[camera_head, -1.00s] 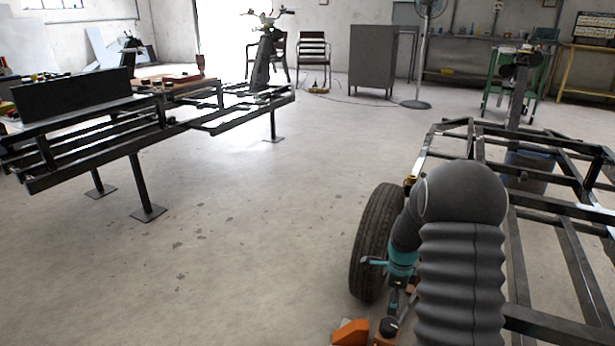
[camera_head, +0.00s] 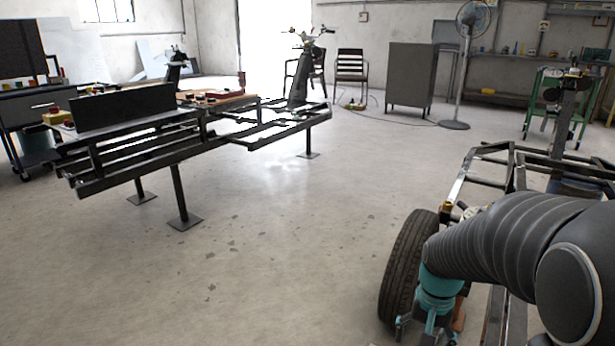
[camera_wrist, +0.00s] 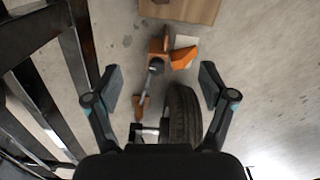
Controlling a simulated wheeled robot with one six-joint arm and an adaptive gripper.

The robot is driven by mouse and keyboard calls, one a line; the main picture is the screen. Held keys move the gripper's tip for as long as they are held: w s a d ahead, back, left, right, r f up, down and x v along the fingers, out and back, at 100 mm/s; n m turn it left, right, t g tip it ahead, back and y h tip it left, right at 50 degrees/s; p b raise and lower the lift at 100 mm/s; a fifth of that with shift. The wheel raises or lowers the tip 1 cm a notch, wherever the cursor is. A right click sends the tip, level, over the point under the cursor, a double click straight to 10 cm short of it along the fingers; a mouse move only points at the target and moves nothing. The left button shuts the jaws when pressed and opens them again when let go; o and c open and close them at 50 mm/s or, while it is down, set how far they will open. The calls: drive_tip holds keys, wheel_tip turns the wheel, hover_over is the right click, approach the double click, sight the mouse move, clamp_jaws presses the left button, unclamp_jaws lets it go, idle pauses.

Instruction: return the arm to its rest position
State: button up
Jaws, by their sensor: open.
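My arm reaches in from the right in the head view, with its dark ribbed sleeve bent over the metal frame. My gripper (camera_wrist: 160,92) shows in the wrist view with its two fingers wide apart and nothing between the pads. In the head view the gripper is at the teal wrist end, low beside the tire (camera_head: 405,262), and its fingertips are mostly hidden. In the wrist view the tire (camera_wrist: 183,118) and an orange-ended suspension part (camera_wrist: 155,65) lie below and beyond the fingers, apart from them.
A black metal vehicle frame (camera_head: 482,180) stands at the right, close to my arm. It also fills the left of the wrist view (camera_wrist: 42,100). A long black frame on legs (camera_head: 190,150) stands at the left. The concrete floor between them is clear.

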drive_tip(key=s+a+r+n+t+p, duration=0.2)
drive_tip(key=s+r, duration=0.4)
drive_tip(key=r, duration=0.4)
drive_tip(key=s+a+r+n+t+p, duration=0.2)
drive_tip(key=s+a+r, duration=0.3)
drive_tip(key=r, duration=0.5)
drive_tip(key=shift+s+a+n+t+p, duration=0.35)
drive_tip(key=shift+s+n+t+p, duration=0.05)
drive_tip(key=shift+s+t+p, duration=0.45)
